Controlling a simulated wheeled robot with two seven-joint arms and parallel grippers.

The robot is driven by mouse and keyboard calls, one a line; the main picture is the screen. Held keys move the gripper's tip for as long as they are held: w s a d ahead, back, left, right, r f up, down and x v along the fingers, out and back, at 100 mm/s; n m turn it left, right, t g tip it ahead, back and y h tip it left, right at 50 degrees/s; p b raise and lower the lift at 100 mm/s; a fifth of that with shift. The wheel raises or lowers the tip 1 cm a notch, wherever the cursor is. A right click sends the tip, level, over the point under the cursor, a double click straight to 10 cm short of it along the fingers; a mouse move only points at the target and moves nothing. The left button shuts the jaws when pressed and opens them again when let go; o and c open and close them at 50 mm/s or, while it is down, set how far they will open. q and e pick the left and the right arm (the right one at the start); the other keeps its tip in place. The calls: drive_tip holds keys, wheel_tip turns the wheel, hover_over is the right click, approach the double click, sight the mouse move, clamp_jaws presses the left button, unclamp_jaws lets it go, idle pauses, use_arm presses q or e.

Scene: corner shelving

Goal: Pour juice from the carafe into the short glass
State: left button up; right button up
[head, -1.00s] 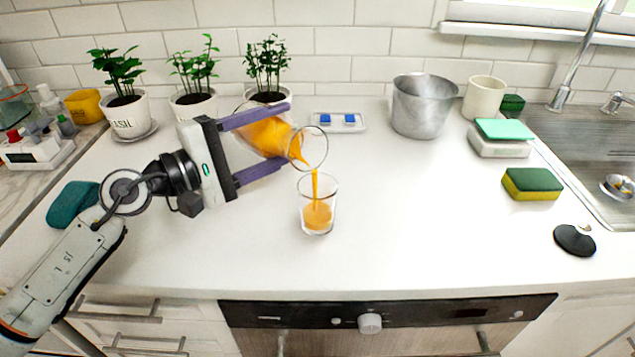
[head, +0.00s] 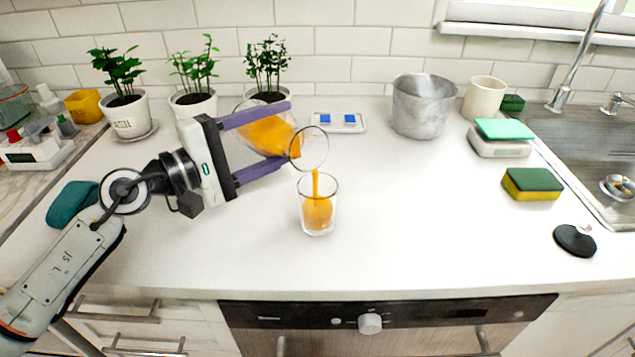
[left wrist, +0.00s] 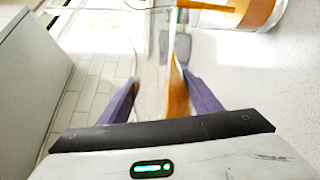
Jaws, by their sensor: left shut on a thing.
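The glass carafe (head: 268,134) holds orange juice and is tipped well over, its mouth to the right and above the short glass. My left gripper (head: 275,136) is shut on the carafe, with its purple fingers on either side. The short glass (head: 318,208) stands upright on the counter with orange juice in it. A thin stream of juice falls from the carafe's mouth into it. The left wrist view shows the carafe (left wrist: 155,50) between the fingers and part of the short glass (left wrist: 258,12) at the top right. My right gripper is not in view.
Potted plants (head: 195,104) stand behind the carafe. A metal pot (head: 421,108) and a cream cup (head: 484,98) are at the back right. A sponge (head: 531,184) and a black lid (head: 574,240) lie by the sink. The counter's front middle is clear.

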use_arm(q)
drive_tip(key=shift+r, duration=0.3)
idle(0.4)
